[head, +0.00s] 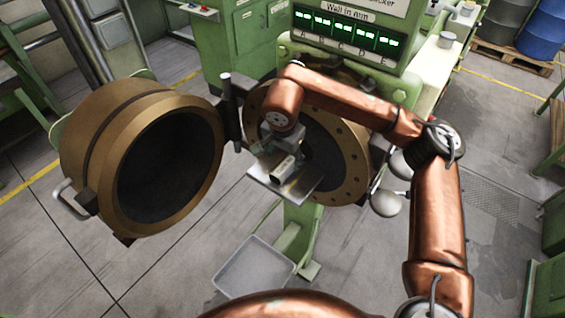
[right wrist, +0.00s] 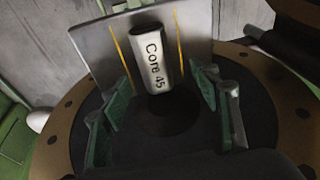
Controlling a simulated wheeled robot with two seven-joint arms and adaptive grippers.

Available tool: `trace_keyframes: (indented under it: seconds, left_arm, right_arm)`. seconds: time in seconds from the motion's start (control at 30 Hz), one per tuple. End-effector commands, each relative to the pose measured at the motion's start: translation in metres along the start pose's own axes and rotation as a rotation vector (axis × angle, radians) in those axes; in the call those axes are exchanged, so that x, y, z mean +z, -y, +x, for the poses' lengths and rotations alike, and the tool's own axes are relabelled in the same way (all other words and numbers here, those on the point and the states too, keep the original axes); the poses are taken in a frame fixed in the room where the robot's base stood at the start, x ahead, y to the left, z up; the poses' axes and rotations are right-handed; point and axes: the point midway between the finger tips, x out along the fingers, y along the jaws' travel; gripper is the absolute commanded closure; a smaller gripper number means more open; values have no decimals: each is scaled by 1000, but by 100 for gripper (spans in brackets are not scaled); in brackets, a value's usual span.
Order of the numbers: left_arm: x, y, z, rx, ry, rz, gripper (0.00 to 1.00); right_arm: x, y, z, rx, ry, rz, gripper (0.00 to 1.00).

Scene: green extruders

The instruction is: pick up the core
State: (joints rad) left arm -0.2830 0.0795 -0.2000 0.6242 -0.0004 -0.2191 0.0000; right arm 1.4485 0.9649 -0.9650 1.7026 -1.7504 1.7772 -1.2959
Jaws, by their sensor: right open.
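The core (right wrist: 153,60) is a pale metal cylinder marked "Core 45" in the right wrist view. It lies on a flat metal plate (right wrist: 97,52) with two yellow lines, one on each side of it. In the head view the core (head: 284,167) shows small on the plate (head: 302,187), partly covered by my right gripper (head: 285,148). My right gripper is open. In the right wrist view its green-padded fingers (right wrist: 166,88) stand apart on either side of the core's near end, with gaps visible. My left gripper is not in view.
Behind the plate is a round bronze flange (head: 348,165) with a dark opening. A big round bronze door (head: 90,140) with a dark face hangs open to the left. A grey tray (head: 253,268) is below. A green machine with a lit display (head: 348,30) stands behind.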

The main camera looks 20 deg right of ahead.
Motion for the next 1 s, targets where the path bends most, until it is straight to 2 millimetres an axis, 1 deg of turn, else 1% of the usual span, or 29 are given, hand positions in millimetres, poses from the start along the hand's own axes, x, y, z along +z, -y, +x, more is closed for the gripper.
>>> trace_keyframes:
  seconds: [0.03, 0.13, 0.3, 0.33, 0.37, 0.43, 0.47, 0.6, 0.67, 0.77, 1.0]
  left_arm:
    - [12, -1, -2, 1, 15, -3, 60]
    - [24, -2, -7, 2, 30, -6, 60]
    - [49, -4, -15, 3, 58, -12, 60]
    - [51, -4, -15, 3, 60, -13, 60]
    - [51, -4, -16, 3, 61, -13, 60]
    - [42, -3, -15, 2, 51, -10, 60]
    - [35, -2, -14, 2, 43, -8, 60]
    - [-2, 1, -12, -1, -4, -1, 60]
    - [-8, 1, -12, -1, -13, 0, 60]
    - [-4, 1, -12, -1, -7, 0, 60]
    - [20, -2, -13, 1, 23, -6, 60]
  right_arm:
    - [1, 0, 4, 0, 1, -3, 44]
    - [0, 2, 19, 3, 6, -4, 44]
    - [-4, 3, 50, 9, 10, -3, 44]
    - [-4, 4, 54, 8, 10, -2, 44]
    - [-4, 4, 57, 8, 11, -2, 44]
    - [-5, 4, 62, 8, 11, -1, 44]
    - [-5, 3, 63, 8, 10, -1, 44]
    - [-6, 3, 64, 7, 9, 0, 44]
    - [-6, 3, 64, 7, 9, 0, 44]
    - [-5, 3, 64, 7, 9, -1, 49]
    - [-5, 3, 64, 7, 9, 0, 66]
